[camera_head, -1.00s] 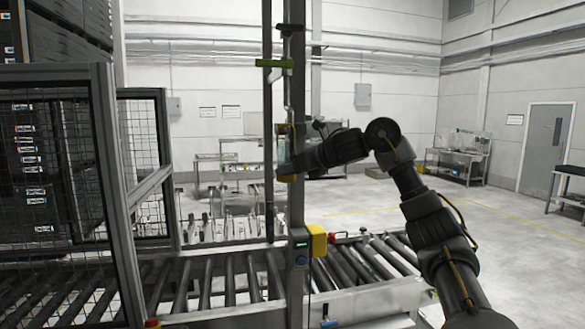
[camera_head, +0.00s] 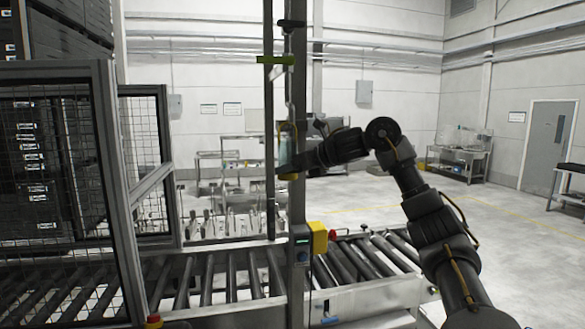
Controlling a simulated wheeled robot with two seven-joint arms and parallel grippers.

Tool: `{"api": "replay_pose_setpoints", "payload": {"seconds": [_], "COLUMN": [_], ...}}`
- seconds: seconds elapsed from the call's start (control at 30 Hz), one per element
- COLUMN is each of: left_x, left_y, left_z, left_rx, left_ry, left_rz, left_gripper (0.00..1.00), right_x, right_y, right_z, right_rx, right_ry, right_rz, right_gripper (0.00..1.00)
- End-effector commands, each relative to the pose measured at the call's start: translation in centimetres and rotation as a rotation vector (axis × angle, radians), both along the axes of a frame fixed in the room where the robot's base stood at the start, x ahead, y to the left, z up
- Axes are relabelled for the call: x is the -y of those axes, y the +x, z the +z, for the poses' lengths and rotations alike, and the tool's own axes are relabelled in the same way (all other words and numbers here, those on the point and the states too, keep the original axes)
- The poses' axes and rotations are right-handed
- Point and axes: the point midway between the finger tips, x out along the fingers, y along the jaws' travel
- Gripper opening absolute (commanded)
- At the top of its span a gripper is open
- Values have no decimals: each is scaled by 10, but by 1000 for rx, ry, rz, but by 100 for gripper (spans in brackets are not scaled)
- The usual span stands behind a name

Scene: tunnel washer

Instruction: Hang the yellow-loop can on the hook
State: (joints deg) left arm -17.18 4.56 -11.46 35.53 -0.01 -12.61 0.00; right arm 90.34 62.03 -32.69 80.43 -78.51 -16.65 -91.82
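The yellow-loop can (camera_head: 286,150) is a small pale blue-grey cylinder with a yellow loop at its top and a yellow band at its base. It is upright, in the air at the upright posts. My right gripper (camera_head: 293,160) reaches it from the right and seems shut on it; the fingertips are too small and dark to see clearly. On the posts above are a green bracket (camera_head: 272,60) and a dark peg (camera_head: 291,23); I cannot tell which is the hook. The can is well below both. My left gripper is not in view.
A roller conveyor (camera_head: 230,275) runs below the posts (camera_head: 298,210), with a yellow box (camera_head: 318,238) on the near post. A mesh guard fence (camera_head: 108,190) stands at the left. The floor (camera_head: 470,240) at the right is open.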

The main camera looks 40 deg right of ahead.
Motion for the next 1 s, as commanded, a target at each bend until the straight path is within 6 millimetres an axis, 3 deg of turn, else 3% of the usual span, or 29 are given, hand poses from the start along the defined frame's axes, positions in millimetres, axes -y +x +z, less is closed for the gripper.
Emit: {"api": "replay_pose_setpoints", "payload": {"seconds": [0.1, 0.47, 0.6, 0.8, 1.0], "left_x": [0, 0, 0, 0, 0], "left_y": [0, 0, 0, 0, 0], "left_z": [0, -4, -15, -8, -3], "left_rx": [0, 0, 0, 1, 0], "left_ry": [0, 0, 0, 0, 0], "left_rz": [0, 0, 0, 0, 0], "left_gripper": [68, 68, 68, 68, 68], "right_x": [0, 1, 4, 11, 13], "right_y": [0, -7, -28, -65, -91], "right_z": [0, 2, 9, 30, 40], "right_rx": [0, 2, 5, 4, 2], "right_ry": [0, 0, -1, -3, -2], "right_rz": [0, 0, -1, -4, -1], "right_gripper": [72, 72, 72, 72, 72]}}
